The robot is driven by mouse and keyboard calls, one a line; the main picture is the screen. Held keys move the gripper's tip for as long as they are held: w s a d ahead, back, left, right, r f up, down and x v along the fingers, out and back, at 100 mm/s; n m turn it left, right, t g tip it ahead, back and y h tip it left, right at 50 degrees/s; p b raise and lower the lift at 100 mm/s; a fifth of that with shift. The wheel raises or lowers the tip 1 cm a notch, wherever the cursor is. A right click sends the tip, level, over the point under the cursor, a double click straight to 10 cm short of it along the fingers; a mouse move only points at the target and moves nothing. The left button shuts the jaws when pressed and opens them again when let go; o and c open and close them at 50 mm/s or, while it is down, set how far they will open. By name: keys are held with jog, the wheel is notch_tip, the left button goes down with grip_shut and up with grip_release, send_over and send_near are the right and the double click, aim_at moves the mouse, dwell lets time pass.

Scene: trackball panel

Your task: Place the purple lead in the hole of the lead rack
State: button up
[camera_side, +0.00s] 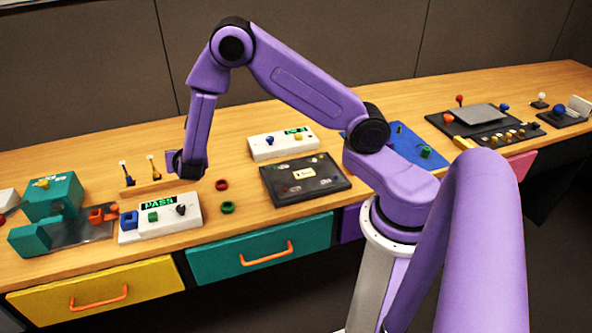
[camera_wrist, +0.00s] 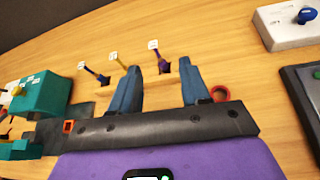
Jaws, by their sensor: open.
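My gripper (camera_side: 188,168) is open and points down over the left part of the bench. In the wrist view its two blue-grey fingertips (camera_wrist: 158,75) are spread apart and hold nothing. A purple lead (camera_wrist: 163,63) with a white tag leans in the gap seen between them; I cannot tell its distance from the fingers. A yellow lead (camera_wrist: 121,64) and a dark lead (camera_wrist: 97,74), both white-tagged, stand to its left. The wooden lead rack (camera_side: 141,187) is low and bench-coloured. Two leads show on it in the side view; the gripper hides the area at its right.
A white PASS panel (camera_side: 160,220) stands in front of the rack. A teal device (camera_side: 52,198) is at left. Red (camera_side: 221,185) and green (camera_side: 227,208) rings lie right of my gripper. A white panel (camera_side: 283,143) and a black panel (camera_side: 306,180) stand farther right.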

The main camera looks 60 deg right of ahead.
jog(key=s+a+r+m+g+y, duration=0.2)
jog(key=s+r+m+g+y, duration=0.1)
jog(key=s, duration=1)
jog(key=s+a+r+m+g+y, duration=0.2)
jog(key=s+m, duration=0.4)
jog(key=s, duration=0.7)
jog(key=s+a+r+m+g+y, duration=0.2)
jog(key=s+r, duration=0.4)
jog(key=s, duration=0.7)
jog(key=m+g+y, duration=0.1)
jog(key=m+g, duration=0.1)
jog(key=shift+m+g+y, duration=0.4)
